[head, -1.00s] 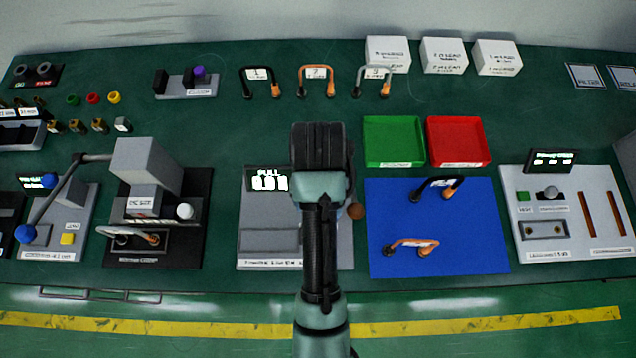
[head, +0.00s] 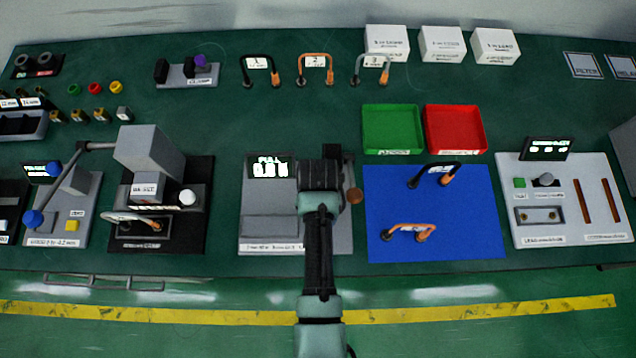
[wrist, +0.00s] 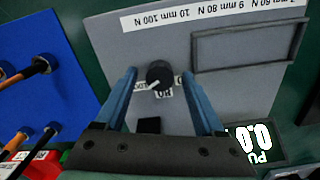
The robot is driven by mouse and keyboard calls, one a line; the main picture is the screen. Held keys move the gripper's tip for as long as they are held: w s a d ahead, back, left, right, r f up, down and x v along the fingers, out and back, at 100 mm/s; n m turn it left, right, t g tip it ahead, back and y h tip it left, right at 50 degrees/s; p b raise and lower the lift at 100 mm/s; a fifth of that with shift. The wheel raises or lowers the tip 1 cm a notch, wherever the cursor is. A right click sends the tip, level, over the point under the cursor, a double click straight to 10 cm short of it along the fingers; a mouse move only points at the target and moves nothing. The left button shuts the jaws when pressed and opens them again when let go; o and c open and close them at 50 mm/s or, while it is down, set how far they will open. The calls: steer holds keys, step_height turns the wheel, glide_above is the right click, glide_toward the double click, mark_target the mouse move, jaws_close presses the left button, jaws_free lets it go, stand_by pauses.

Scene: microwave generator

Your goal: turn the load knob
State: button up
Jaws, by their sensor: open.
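A round black knob (wrist: 158,75) with a white pointer stands on the grey plate of the pull station (wrist: 235,85) in the wrist view. Small labels beside it are partly hidden, so I cannot read them fully. My gripper (wrist: 158,72) is open, with one blue finger to each side of the knob; I see no clear contact. In the head view my arm and gripper cover the right part of the pull station (head: 268,228) and hide the knob. The station's display (head: 268,167) reads PULL and about 0.0 N.
A blue mat (head: 435,225) with two cable loops lies right of the station. Green (head: 392,130) and red (head: 457,130) trays stand behind it. A grey press-like device (head: 150,150) stands left.

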steer(key=shift+c, duration=0.2)
jaws_close()
steer(key=shift+r+n, duration=0.1)
steer(key=shift+n, duration=0.3)
steer(key=n+p, duration=0.2)
steer(key=n, duration=0.2)
steer(key=shift+n+p, duration=0.3)
steer(key=shift+p, duration=0.05)
steer(key=n+p, duration=0.2)
steer(key=n, duration=0.4)
steer(key=shift+w+n, duration=0.1)
steer(key=shift+n, duration=0.2)
steer(key=shift+o, duration=0.2)
jaws_free()
